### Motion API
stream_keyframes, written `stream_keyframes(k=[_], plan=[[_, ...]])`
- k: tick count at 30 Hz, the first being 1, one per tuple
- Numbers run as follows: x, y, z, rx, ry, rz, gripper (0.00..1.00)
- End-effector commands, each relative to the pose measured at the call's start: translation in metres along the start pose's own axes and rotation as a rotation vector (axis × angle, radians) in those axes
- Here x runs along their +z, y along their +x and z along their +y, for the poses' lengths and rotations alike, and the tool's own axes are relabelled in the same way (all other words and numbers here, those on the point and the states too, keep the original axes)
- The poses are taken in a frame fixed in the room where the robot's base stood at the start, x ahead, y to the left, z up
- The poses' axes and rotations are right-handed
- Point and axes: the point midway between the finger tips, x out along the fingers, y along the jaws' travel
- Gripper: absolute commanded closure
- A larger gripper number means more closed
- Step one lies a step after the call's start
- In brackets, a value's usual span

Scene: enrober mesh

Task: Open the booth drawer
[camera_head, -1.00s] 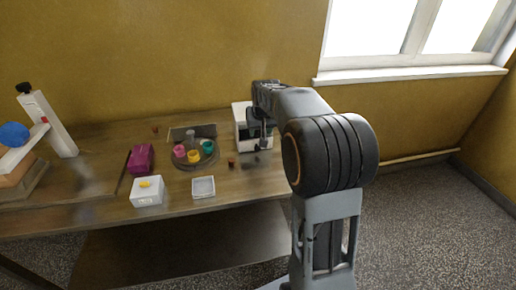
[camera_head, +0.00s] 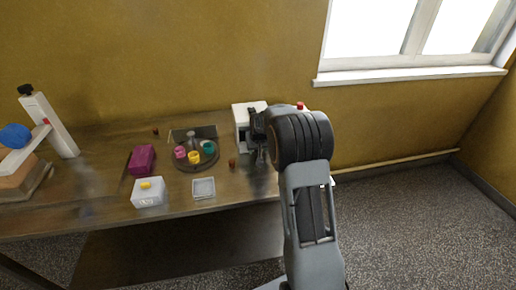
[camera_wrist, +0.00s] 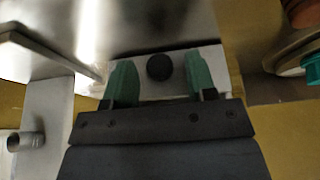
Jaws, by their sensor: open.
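The booth (camera_head: 240,116) is a white box at the back right of the table, partly hidden behind my arm in the head view. In the wrist view a pale drawer front (camera_wrist: 180,88) carries a round dark knob (camera_wrist: 160,68). My gripper (camera_wrist: 160,79) is open, with one green fingertip on each side of the knob and a gap showing on both sides. Whether the fingertips reach past the knob in depth I cannot tell. In the head view my gripper (camera_head: 261,156) is small and dark in front of the booth.
A round turntable (camera_head: 212,160) with coloured cups stands left of the booth. A small brown object (camera_head: 232,163) lies between them. The floor at right is clear.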

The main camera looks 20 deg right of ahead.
Motion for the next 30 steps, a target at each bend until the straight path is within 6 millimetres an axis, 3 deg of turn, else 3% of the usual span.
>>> stream_keyframes(k=[9, 25, 30], plan=[[0.0002, 0.0016, 0.0, 0.0, 0.0, 0.0, 0.49], [0.0002, 0.0013, 0.0001, 0.0, 0.0, 0.0, 1.0], [0.0002, 0.0013, 0.0001, 0.0, 0.0, 0.0, 1.0]])
